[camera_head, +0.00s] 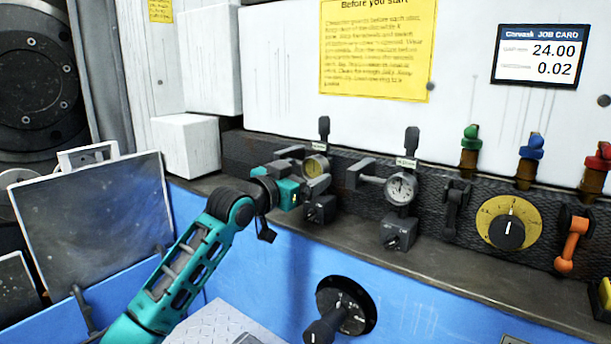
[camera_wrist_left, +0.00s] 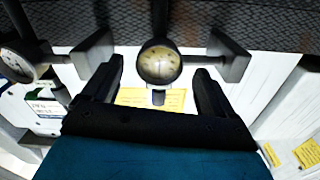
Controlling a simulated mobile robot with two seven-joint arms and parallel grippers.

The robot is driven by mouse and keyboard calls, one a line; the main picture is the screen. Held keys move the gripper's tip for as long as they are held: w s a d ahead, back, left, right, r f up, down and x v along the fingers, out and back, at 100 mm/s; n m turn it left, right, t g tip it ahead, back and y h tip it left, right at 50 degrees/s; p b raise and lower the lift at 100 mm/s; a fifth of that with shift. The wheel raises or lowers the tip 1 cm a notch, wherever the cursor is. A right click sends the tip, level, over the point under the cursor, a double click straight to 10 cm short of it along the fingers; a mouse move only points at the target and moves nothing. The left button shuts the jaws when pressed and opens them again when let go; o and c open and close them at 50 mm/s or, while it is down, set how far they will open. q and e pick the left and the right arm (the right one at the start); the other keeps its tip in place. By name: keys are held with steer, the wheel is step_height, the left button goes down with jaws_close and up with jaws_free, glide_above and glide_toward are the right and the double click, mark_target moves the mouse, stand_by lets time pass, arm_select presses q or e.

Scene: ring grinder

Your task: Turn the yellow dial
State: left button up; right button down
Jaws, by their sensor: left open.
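A round gauge with a small yellow face (camera_head: 316,166) sits on a dark mount at the back of the bench. My left gripper (camera_head: 311,169) is right at this gauge. In the left wrist view the gauge face (camera_wrist_left: 159,64) shows between the fingers of my left gripper (camera_wrist_left: 158,68), which are open with a gap on both sides. A larger yellow dial plate (camera_head: 490,227) with a black knob (camera_head: 507,233) and a white pointer line is on the dark panel further right, well away from the gripper. My right gripper is not in view.
A white-faced gauge (camera_head: 401,188) stands just right of the yellow-faced one. Green, blue and red valves (camera_head: 529,160) and an orange lever (camera_head: 573,240) are further right. A grey panel (camera_head: 95,220) stands left.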

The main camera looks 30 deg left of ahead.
arm_select(q)
steer(key=shift+w+d, duration=0.1)
steer(key=shift+w, duration=0.35)
steer(key=c, duration=1.1)
